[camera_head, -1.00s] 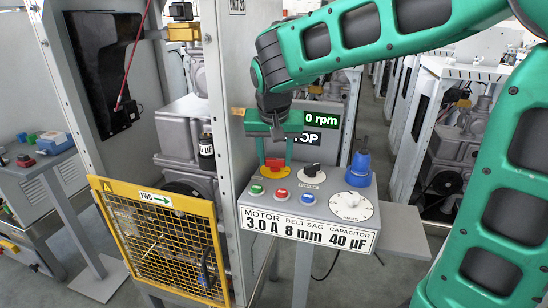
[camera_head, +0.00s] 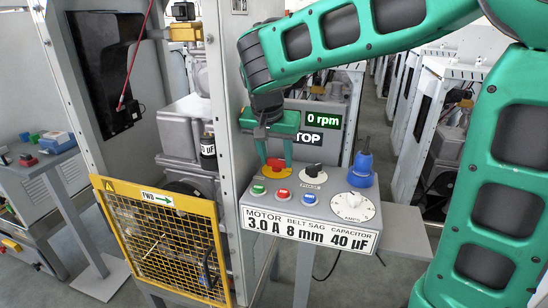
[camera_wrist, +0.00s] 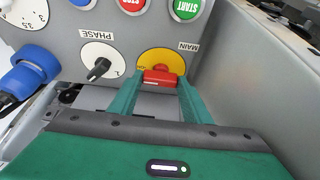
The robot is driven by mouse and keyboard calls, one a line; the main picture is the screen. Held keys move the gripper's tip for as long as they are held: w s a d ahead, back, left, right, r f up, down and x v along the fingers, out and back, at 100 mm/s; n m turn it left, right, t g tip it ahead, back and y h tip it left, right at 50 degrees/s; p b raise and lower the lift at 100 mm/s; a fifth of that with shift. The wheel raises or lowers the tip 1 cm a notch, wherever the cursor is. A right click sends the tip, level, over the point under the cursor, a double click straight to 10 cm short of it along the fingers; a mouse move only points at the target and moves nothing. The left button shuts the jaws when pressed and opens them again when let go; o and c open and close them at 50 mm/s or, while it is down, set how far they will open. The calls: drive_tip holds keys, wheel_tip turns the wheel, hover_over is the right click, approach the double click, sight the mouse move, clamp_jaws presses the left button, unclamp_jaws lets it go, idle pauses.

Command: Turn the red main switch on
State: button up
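The red main switch (camera_wrist: 162,77) has a red handle on a round yellow plate (camera_wrist: 162,60), beside the label MAIN. In the wrist view the handle lies across the picture, with small partly hidden lettering at its left. In the head view the switch (camera_head: 276,164) is at the panel's back left, partly covered by my fingers. My gripper (camera_wrist: 160,88) is open, with one green finger on each side of the handle. It reaches down from above in the head view (camera_head: 276,154). I cannot tell whether either finger touches the handle.
The black PHASE knob (camera_wrist: 98,68) is left of my fingers in the wrist view. Start and stop buttons, a dial (camera_head: 352,206) and a blue plug (camera_head: 361,168) share the panel. A grey cabinet post (camera_head: 228,100) stands close left. A display (camera_head: 324,119) reads 0 rpm.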

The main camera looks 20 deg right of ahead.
drive_tip(key=o, duration=0.4)
drive_tip(key=shift+w, duration=0.1)
drive_tip(key=shift+r, duration=0.1)
drive_tip(key=v, duration=1)
drive_tip(key=shift+a+r, duration=0.2)
drive_tip(key=shift+r, duration=0.05)
